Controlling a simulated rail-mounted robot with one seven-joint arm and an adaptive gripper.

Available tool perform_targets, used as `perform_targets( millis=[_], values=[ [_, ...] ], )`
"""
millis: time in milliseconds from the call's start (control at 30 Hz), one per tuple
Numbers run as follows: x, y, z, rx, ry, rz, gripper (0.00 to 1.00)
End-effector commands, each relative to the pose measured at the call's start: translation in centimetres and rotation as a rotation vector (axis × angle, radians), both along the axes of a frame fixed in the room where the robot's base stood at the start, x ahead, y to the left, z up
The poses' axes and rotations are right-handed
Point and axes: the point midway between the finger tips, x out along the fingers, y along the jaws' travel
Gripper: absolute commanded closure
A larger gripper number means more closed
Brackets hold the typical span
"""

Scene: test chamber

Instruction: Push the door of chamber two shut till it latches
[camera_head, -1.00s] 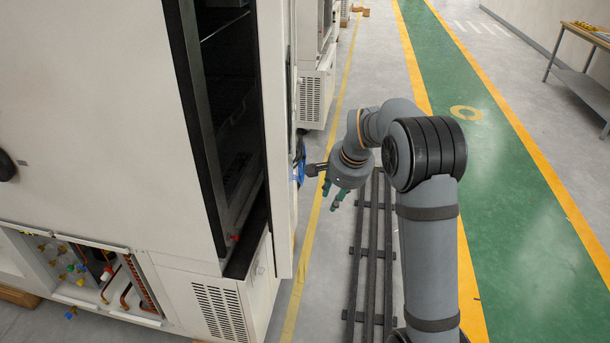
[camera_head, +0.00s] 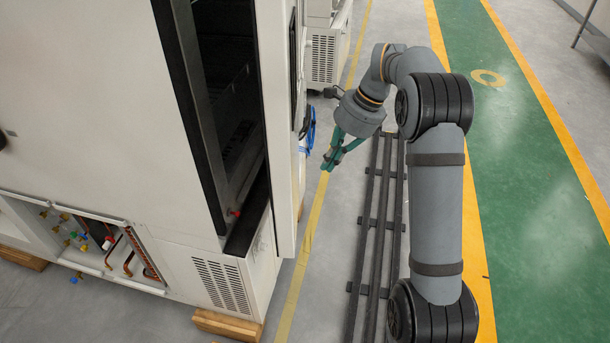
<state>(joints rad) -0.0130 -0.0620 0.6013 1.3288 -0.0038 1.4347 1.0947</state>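The chamber (camera_head: 90,120) is a large white cabinet on the left. Its door (camera_head: 275,130) is a thick white panel seen nearly edge-on, standing ajar. A dark gap (camera_head: 225,100) shows the interior between the door and the black-edged frame. No chamber number is legible. My gripper (camera_head: 329,164) has green fingers and hangs over the floor to the right of the door, apart from it. The fingers point down and left, and nothing shows between them. Whether they are spread is hard to make out at this size. The latch cannot be made out.
Blue cable (camera_head: 309,130) hangs on the door's outer side, close to my gripper. Dark floor rails (camera_head: 371,230) run below my arm. Another white cabinet (camera_head: 325,60) stands behind. An open service bay (camera_head: 105,245) shows pipes at lower left. The green walkway (camera_head: 530,150) is clear.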

Motion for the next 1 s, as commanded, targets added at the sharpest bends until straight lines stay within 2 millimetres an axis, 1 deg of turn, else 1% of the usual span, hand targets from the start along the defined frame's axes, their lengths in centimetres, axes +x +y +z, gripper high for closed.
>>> perform_targets(
  millis=[33,100,267,400,567,700,1000],
  values=[
    [-0.2,0.5,-1.0,-0.001,0.005,0.002,1.0],
    [-0.2,1.0,-2.4,-0.001,0.006,0.002,1.0],
    [-0.2,2.2,-5.3,-0.001,0.003,0.002,1.0],
    [-0.1,4.3,-5.0,-0.001,-0.001,0.004,1.0],
    [0.0,5.7,-5.2,-0.001,-0.001,0.003,1.0],
    [0.0,6.1,-5.3,-0.001,-0.004,0.001,1.0],
    [0.0,6.2,-5.4,-0.001,-0.003,0.001,1.0]
  ],
)
